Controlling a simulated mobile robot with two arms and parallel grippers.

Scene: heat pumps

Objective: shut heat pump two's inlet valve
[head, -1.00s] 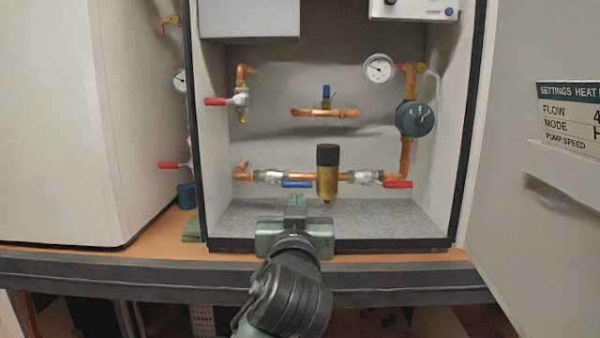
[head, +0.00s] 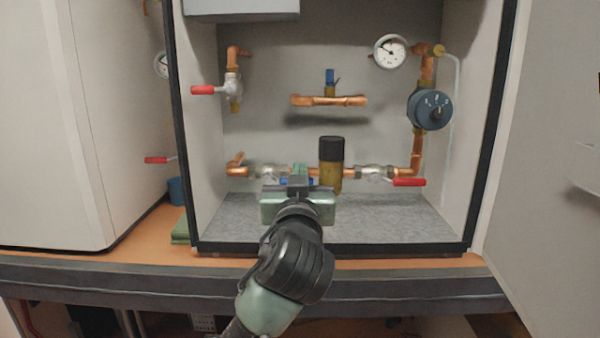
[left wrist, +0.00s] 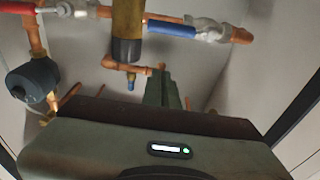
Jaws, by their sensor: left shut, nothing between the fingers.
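The open cabinet holds copper pipework with several valves. On the lower pipe, a blue lever handle (head: 285,182) is partly hidden behind my left gripper (head: 299,172); the blue lever (left wrist: 172,29) shows fully in the left wrist view, lying along the pipe. A red lever (head: 409,182) sits on the lower right valve. Another red lever (head: 203,90) points left from the upper left valve. My left gripper is shut and empty, its fingers pointing into the cabinet near the blue lever; contact cannot be told. Which valve is the inlet is not labelled in view. My right gripper is not in view.
A brass filter with a black cap (head: 331,150) stands just right of my gripper. A blue dial device (head: 430,109) and a gauge (head: 391,51) are on the right. The open door (head: 545,130) stands at right. The grey cabinet floor (head: 390,228) is clear.

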